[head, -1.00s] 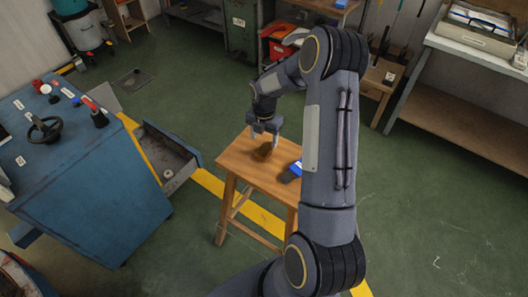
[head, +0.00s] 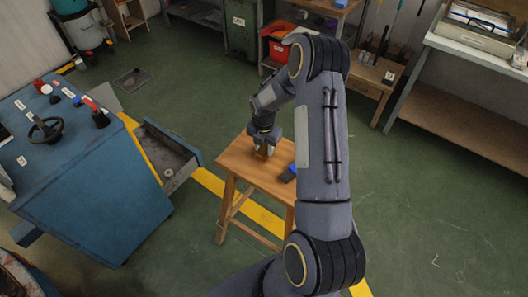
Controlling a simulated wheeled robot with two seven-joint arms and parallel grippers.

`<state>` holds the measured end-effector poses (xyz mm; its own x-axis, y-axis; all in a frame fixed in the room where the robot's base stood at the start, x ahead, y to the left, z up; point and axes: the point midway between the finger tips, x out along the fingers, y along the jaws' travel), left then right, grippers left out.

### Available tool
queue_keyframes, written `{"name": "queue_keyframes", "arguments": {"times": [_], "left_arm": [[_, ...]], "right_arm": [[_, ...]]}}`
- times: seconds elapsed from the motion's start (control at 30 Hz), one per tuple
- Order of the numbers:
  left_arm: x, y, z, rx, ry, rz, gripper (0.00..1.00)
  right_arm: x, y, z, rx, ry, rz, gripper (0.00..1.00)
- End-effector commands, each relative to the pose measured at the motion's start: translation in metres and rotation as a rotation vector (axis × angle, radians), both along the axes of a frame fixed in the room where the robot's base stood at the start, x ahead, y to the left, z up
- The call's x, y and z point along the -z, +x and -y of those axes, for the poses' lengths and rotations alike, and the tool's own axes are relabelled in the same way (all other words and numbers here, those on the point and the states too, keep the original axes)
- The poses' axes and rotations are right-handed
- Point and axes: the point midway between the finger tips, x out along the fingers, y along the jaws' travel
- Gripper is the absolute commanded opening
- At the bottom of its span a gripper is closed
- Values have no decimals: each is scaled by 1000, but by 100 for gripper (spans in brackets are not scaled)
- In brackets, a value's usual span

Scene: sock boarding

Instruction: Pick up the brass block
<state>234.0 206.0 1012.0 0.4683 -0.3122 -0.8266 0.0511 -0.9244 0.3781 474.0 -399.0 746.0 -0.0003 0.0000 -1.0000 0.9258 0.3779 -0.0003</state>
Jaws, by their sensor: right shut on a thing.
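The brass block (head: 263,152) is a small brown piece on the wooden stool (head: 240,172), near the middle of its top. My right gripper (head: 264,150) points down over the stool and is shut on the block. The fingers hide part of the block. I cannot tell whether the block still touches the stool top. My left gripper does not show.
A blue and dark object (head: 289,173) lies on the stool to the right, partly behind my right arm. A blue machine bench (head: 100,200) with an open drawer (head: 172,158) stands to the left.

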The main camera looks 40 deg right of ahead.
Motion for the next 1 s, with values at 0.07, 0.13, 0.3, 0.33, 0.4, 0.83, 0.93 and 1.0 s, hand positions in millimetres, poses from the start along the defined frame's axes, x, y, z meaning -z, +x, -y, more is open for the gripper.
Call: {"name": "queue_keyframes", "arguments": {"times": [0.07,0.13,0.3,0.33,0.4,0.83,0.93,1.0], "left_arm": [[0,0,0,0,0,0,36],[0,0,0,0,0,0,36],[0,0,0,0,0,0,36],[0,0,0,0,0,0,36],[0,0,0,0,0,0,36],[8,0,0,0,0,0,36],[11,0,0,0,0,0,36],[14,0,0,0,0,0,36]], "right_arm": [[0,0,0,0,0,0,4],[-1,0,0,0,-1,1,4],[-1,0,0,0,-1,1,4],[-2,1,0,0,0,2,4],[-5,1,0,0,-1,4,4],[-79,-38,-7,2,-2,7,4],[-96,-59,-12,2,-1,5,4],[-103,-76,-16,1,-2,4,4]]}}
